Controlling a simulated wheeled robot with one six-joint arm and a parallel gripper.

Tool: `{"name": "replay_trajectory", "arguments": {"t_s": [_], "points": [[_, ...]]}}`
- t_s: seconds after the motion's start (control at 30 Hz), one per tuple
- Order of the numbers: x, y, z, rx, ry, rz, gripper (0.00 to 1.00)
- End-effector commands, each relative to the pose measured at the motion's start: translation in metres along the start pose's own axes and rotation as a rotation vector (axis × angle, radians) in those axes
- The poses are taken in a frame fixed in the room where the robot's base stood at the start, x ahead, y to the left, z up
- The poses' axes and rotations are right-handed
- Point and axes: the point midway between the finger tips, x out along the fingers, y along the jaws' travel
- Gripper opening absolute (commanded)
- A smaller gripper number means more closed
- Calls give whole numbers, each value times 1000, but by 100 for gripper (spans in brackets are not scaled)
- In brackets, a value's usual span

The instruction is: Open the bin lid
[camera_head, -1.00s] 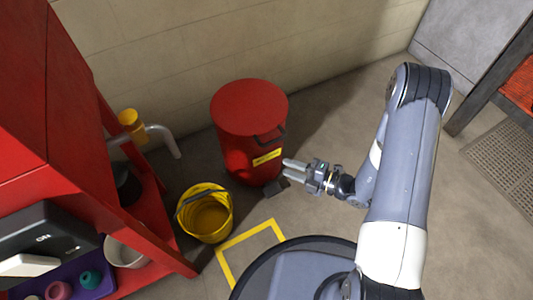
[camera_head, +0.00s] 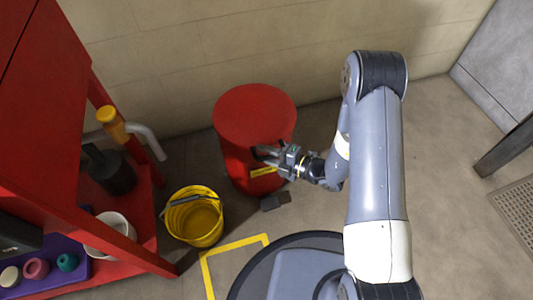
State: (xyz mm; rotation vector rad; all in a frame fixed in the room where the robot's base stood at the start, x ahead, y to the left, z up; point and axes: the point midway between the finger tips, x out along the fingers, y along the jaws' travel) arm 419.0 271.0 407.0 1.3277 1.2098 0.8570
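The red bin (camera_head: 240,165) stands on the floor near the wall, with its round red lid (camera_head: 254,112) lying flat and closed on top. A yellow label (camera_head: 262,172) shows on its front, and a dark foot pedal (camera_head: 275,201) sticks out at its base. My gripper (camera_head: 262,155) is at the bin's front right, by the lid's rim, and covers the dark handle there. Its fingers look spread apart. I cannot tell whether they touch the handle or the bin.
A yellow bucket (camera_head: 194,220) stands left of the bin. A red shelf unit (camera_head: 75,215) with a purple tray (camera_head: 75,281) fills the left side. A yellow floor marking (camera_head: 234,245) lies in front. The floor on the right is clear up to a dark table leg (camera_head: 506,150).

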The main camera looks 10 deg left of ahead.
Motion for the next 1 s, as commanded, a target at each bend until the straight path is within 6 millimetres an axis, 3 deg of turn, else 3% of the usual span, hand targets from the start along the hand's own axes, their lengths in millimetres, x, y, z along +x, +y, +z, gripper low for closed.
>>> {"name": "replay_trajectory", "arguments": {"t_s": [0.37,1.0], "points": [[0,-1,0,1,0,-2,0],[-1,9,-3,14,6,-16,0]]}}
